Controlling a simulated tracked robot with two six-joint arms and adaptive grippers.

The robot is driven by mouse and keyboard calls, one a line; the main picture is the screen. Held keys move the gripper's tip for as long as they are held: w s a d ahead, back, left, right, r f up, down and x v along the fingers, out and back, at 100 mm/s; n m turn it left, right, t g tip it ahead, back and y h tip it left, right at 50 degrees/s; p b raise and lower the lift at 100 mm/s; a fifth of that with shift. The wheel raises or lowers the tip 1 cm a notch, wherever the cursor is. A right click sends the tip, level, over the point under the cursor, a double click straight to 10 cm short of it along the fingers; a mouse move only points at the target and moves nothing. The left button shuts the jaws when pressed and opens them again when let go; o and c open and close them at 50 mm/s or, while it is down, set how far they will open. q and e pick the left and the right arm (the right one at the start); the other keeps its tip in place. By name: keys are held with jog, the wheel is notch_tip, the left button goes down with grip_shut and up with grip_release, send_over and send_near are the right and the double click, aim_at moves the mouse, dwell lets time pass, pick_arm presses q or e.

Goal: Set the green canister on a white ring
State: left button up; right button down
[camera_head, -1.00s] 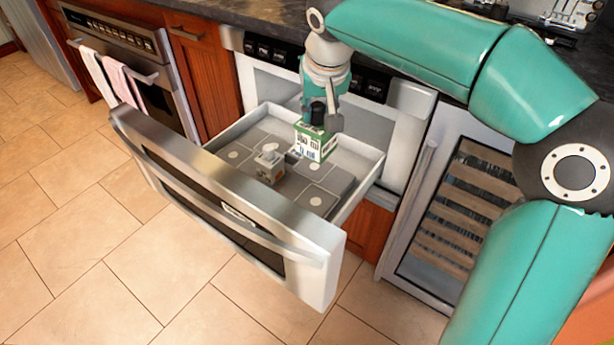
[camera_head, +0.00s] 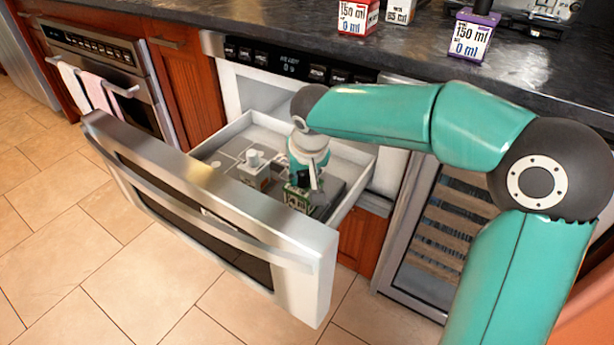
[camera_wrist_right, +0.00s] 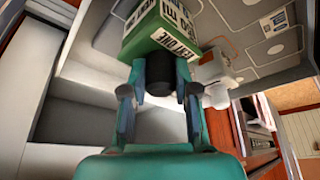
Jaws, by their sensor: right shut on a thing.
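The green canister (camera_head: 298,198), a boxy green and white container with a black cap, is at the right part of the open drawer (camera_head: 352,192). My right gripper (camera_head: 306,178) is above it, shut on it. The right wrist view shows the fingers (camera_wrist_right: 160,85) closed around the black cap and the green body (camera_wrist_right: 165,35) beyond them. Whether its base touches the drawer floor I cannot tell. White round marks lie on the grey drawer floor; one shows in the right wrist view (camera_wrist_right: 275,49). Any mark under the canister is hidden. My left gripper is not in view.
A white canister (camera_head: 253,170) stands in the drawer left of the green one. Red (camera_head: 357,16), grey-white (camera_head: 401,11) and purple (camera_head: 472,34) canisters stand on the dark counter (camera_head: 330,52). The drawer's steel front (camera_head: 215,210) juts over the tiled floor.

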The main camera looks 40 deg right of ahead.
jog(key=shift+f, duration=0.15)
jog(key=c, duration=0.9)
grip_release()
jog(key=shift+r, duration=0.2)
